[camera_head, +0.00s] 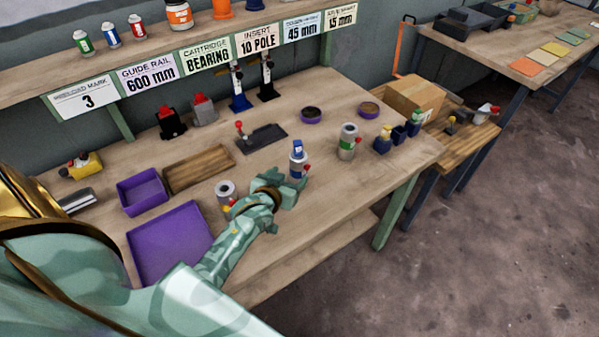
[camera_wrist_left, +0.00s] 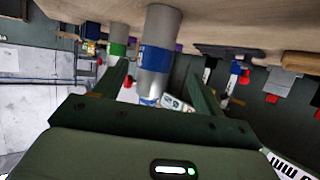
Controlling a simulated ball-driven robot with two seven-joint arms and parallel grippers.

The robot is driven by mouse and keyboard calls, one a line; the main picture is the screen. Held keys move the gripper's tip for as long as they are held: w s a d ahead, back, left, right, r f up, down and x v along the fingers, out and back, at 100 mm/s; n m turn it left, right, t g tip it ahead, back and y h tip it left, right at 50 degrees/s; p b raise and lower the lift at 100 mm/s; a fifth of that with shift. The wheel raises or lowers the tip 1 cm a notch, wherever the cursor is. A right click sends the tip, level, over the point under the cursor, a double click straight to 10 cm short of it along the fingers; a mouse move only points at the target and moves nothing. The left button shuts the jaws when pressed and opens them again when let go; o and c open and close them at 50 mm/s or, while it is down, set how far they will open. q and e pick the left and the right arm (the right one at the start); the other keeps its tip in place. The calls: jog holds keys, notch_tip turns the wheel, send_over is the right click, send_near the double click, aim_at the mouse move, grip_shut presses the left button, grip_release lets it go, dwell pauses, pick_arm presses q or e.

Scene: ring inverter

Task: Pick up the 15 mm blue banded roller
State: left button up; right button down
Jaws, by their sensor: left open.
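The blue banded roller (camera_head: 298,158) stands upright on the workbench, grey with a blue band. In the left wrist view the picture is upside down, and the roller (camera_wrist_left: 157,58) hangs from the bench at the top, between my fingers. My left gripper (camera_head: 301,177) is open right at the roller; in the wrist view its fingers (camera_wrist_left: 158,76) lie on either side, with gaps visible. The lower part of the roller is partly hidden by the gripper in the head view. My right gripper is not in view.
A green banded roller (camera_head: 347,143) stands to the right and another grey roller (camera_head: 226,188) to the left. Purple trays (camera_head: 170,243), a wooden tray (camera_head: 199,169) and a dark plate fixture (camera_head: 262,138) lie around. The front right bench corner is clear.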

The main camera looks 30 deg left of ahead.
aim_at(295, 174)
pick_arm(q)
jog(key=shift+x, duration=0.9)
jog(key=b+x, duration=0.1)
jog(key=x, duration=0.2)
jog(key=d+b+x, duration=0.1)
jog(key=x, duration=0.1)
jog(key=shift+f+b, duration=0.3)
jog(key=shift+f, duration=0.05)
jog(key=shift+r, duration=0.15)
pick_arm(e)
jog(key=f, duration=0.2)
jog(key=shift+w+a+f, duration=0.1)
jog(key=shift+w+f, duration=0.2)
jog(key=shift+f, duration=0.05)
pick_arm(q)
jog(key=c, duration=1.4)
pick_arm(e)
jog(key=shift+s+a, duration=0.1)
